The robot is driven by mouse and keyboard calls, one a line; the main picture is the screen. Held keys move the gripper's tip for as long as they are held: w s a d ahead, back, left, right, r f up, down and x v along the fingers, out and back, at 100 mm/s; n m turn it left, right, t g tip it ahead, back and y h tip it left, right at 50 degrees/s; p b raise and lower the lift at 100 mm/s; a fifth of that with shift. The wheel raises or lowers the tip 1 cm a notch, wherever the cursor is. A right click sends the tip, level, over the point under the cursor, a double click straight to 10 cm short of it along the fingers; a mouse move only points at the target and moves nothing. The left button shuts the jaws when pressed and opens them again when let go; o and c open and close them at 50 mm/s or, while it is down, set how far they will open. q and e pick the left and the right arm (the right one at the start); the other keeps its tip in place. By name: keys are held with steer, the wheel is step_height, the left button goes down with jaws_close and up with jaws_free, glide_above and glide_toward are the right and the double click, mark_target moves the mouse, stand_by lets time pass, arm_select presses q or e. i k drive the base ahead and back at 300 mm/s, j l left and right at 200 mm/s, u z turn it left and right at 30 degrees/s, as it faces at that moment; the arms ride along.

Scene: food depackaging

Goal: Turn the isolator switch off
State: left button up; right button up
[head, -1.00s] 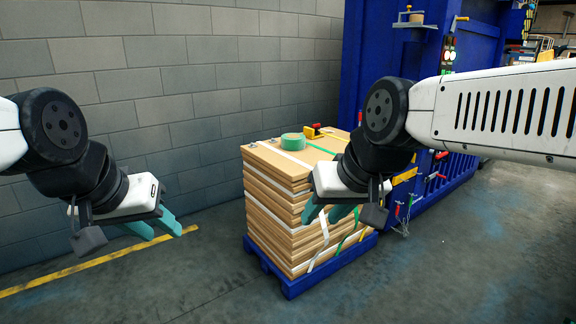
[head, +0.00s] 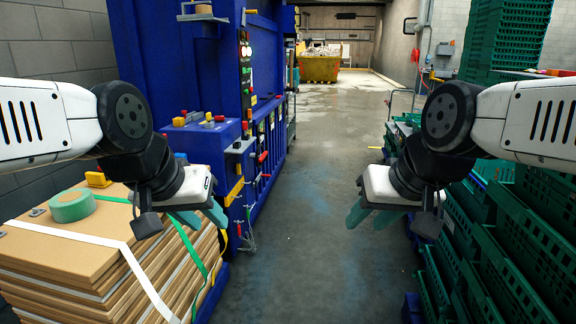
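No isolator switch can be made out for certain. A blue machine (head: 160,75) at left centre carries a tall control panel (head: 246,75) with small coloured lights and buttons. Red and yellow knobs (head: 208,117) sit on its lower ledge. A small grey box (head: 445,49) hangs on the far right wall; its details are too small to tell. My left gripper (head: 201,219) has its teal fingers apart and empty, above the right side of the cardboard stack and short of the machine. My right gripper (head: 371,216) is open and empty over the aisle, beside the green crates.
Strapped cardboard (head: 60,245) with a green tape roll (head: 72,206) stands at the near left. Stacked green crates (head: 530,235) fill the right side. The concrete aisle (head: 325,160) between is clear, leading to a yellow skip (head: 319,67) at the back.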

mark_target(236, 168)
steer(key=i+l, duration=0.1)
steer(key=i, duration=0.8)
steer(key=i+l, duration=0.15)
steer(key=i, duration=0.75)
steer(key=i+j+u, duration=0.2)
steer(key=i+u, duration=0.2)
steer(key=i, duration=0.15)
steer(key=i+u, duration=0.4)
steer(key=i, duration=0.2)
steer(key=i+j, duration=0.15)
steer(key=j, duration=0.2)
